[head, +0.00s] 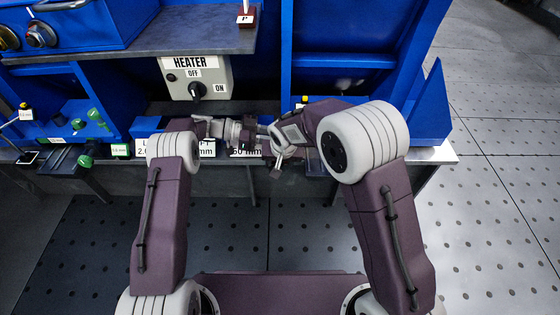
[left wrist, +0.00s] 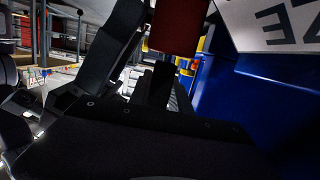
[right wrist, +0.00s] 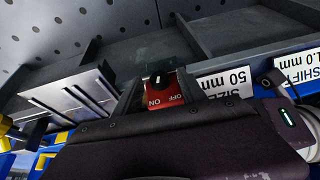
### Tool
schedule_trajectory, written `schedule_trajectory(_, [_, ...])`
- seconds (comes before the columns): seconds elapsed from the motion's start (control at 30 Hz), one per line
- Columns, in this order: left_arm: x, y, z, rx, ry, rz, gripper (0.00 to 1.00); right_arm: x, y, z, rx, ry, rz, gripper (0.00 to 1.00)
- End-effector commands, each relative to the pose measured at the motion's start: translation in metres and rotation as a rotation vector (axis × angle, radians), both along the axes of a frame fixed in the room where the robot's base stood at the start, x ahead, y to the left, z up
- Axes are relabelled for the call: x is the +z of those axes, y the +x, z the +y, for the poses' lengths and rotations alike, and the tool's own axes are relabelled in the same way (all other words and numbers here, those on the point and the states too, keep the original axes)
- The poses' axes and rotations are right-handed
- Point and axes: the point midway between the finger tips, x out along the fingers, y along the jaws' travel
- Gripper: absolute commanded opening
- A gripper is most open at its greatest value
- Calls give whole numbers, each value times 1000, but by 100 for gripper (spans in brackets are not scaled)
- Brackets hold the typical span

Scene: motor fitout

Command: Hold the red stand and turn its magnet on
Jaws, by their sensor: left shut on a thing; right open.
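My left gripper (head: 228,130) is shut on the stand at the bench's front edge. My right gripper (head: 277,160) is open, close to the right of the left one. In the right wrist view the knob is just ahead of its dark body. The stand is hidden by my grippers in the head view.
The heater box (head: 195,77) with OFF and ON markings is behind my left gripper. White size labels (right wrist: 226,84) line the bench edge. Blue panels (head: 345,87) rise behind. Green-ended tools (head: 90,148) are at the left. The floor at right is clear.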

Motion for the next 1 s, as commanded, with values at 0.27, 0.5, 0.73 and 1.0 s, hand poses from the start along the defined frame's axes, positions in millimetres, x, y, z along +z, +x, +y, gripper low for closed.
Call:
schedule_trajectory(0.27, [0, 0, 0, -1, 0, 1, 0, 0, 0, 0, 0, 0, 0, 0])
schedule_trajectory(0.5, [0, 0, 0, -1, 0, 0, 0, -1, -2, 4, 6, -101, 7, 0])
schedule_trajectory(0.73, [0, 0, 0, 1, 0, 0, 0, 0, -1, 3, 0, -132, 3, 0])
schedule_trajectory(1.0, [0, 0, 0, 1, 0, 0, 0, 0, -1, 3, 1, -131, 2, 49])
